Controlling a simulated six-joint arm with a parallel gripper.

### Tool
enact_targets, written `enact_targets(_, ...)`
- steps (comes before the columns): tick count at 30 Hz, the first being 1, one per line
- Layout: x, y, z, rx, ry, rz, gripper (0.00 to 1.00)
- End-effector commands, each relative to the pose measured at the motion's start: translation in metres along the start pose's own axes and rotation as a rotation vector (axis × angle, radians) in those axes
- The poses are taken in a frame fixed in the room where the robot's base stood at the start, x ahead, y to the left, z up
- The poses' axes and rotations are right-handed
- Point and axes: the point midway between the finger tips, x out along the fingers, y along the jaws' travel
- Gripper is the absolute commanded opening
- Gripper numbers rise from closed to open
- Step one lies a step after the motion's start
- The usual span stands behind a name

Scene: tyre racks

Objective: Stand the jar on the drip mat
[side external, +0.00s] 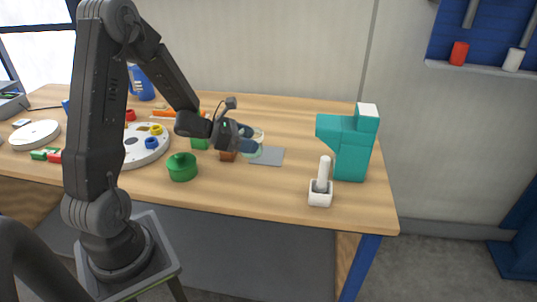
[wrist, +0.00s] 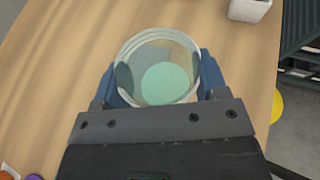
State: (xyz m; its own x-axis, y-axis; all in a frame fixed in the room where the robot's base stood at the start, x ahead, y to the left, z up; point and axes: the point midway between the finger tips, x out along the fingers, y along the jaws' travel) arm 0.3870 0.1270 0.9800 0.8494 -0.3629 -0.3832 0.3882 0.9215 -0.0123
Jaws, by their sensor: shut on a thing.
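The jar (side external: 259,135) is clear glass with a pale green base or content. My gripper (side external: 250,143) is shut on it, with a blue finger on each side. In the wrist view the jar (wrist: 163,80) sits between the fingertips (wrist: 158,82) and I look into its round mouth. The drip mat (side external: 269,157) is a flat grey rectangle on the table, just right of and below the jar in the side view. The jar overlaps the mat's left part there. I cannot tell whether the jar touches the mat or the table.
A teal machine (side external: 350,145) and a white holder with a white rod (side external: 320,190) stand to the right. The table's front is mostly clear.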

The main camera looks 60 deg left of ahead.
Motion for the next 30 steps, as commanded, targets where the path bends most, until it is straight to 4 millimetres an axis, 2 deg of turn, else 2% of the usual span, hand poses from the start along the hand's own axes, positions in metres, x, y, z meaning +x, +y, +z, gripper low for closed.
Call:
enact_targets(1,-0.011,0.02,0.009,0.009,-0.006,0.009,0.3)
enact_targets(6,-0.045,0.065,0.025,0.006,-0.003,0.006,0.3)
enact_targets(10,-0.064,0.084,0.032,0.0,-0.002,0.009,0.3)
enact_targets(13,-0.065,0.088,0.032,-0.002,-0.002,0.006,0.3)
enact_targets(17,-0.042,0.082,0.029,-0.005,-0.001,0.0,0.3)
enact_targets(24,0.018,0.066,0.018,-0.004,-0.001,0.001,0.3)
enact_targets(30,0.052,0.057,0.013,-0.003,-0.002,0.005,0.3)
